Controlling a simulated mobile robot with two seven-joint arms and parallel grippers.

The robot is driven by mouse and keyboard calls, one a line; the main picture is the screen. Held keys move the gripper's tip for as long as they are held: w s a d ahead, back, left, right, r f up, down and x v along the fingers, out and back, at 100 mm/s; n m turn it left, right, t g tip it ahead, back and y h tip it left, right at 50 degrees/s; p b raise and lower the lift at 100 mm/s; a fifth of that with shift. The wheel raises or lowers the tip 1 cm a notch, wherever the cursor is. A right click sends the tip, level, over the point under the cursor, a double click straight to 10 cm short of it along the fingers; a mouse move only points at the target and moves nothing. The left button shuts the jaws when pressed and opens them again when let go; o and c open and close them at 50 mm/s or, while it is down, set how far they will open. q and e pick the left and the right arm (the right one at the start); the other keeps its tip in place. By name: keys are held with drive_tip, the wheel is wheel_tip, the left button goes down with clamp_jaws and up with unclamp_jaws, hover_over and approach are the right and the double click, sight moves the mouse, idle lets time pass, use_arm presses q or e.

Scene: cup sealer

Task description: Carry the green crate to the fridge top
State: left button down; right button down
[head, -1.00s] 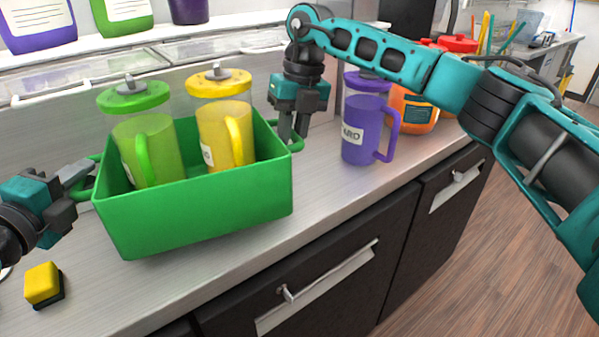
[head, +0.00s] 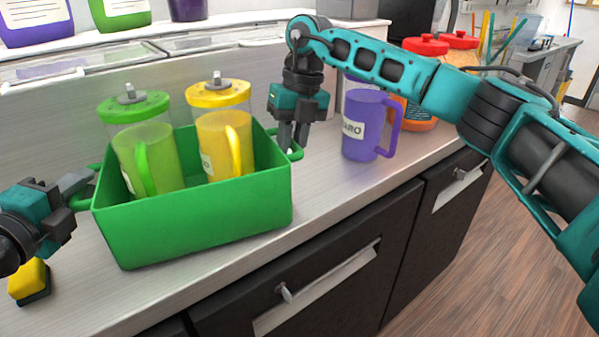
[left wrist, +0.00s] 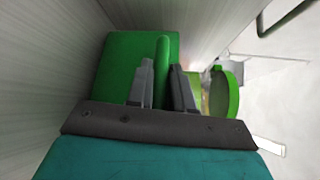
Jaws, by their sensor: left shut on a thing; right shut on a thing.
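The green crate (head: 195,228) is over the steel counter in the head view; I cannot tell whether its base touches the counter. It holds a green lidded pitcher (head: 146,160) and a yellow lidded pitcher (head: 224,145), both upright. My left gripper (head: 84,190) is shut on the crate's left handle, which shows between the fingers (left wrist: 163,85) in the left wrist view. My right gripper (head: 293,150) is shut on the crate's right handle (head: 294,152). The fridge top is not clearly identifiable.
A purple pitcher (head: 366,125) stands right of the crate, with orange containers (head: 418,112) with red lids behind it. A yellow and black sponge (head: 30,281) lies at the left. Dark drawers (head: 310,285) are below the counter's front edge.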

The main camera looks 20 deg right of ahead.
use_arm(q)
drive_tip(key=shift+f+b, duration=0.2)
drive_tip(key=shift+b, duration=0.15)
use_arm(e)
drive_tip(key=shift+a+f, duration=0.1)
drive_tip(key=shift+f, duration=0.15)
use_arm(q)
drive_tip(key=c, duration=1)
unclamp_jaws()
drive_tip(key=shift+s+f, duration=0.1)
use_arm(e)
drive_tip(key=c, duration=1)
unclamp_jaws()
drive_tip(key=shift+s, duration=0.1)
use_arm(q)
drive_tip(key=v, duration=0.8)
use_arm(e)
wheel_tip(320, 180, up, 12)
drive_tip(key=d, duration=0.2)
drive_tip(key=shift+d, duration=0.2)
drive_tip(key=shift+f, duration=0.15)
